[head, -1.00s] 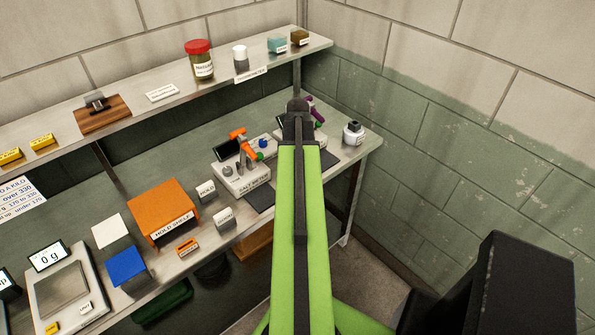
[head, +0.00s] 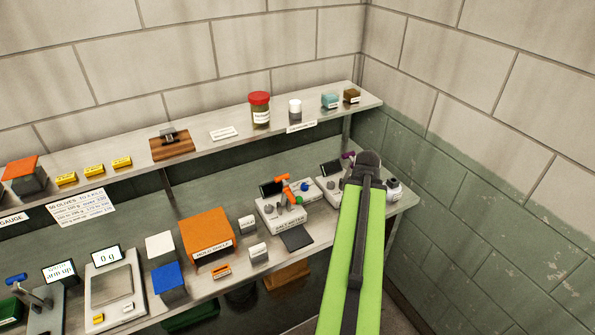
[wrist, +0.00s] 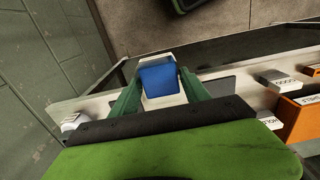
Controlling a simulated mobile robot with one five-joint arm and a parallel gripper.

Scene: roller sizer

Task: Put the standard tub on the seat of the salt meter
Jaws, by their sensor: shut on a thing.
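A tub with a blue top (wrist: 158,82) is between the two green fingers of my gripper (wrist: 157,76) in the wrist view; the fingers are shut on it. Its label and lower part are hidden, so I cannot read whether it is the standard one. The salt meter (head: 283,222), a pale box with an orange lever and a dark screen, stands on the bench in the head view. Its seat is too small to make out clearly. My gripper and the tub are hidden behind my green arm in the head view, at the bench's right end.
A second meter (head: 328,190) with a purple lever stands right of the salt meter, partly behind my arm. A dark mat (head: 297,239) lies before the salt meter. The orange hold shelf (head: 207,233), white cards and a scale (head: 115,299) are to the left. An upper shelf (head: 215,143) overhangs the back.

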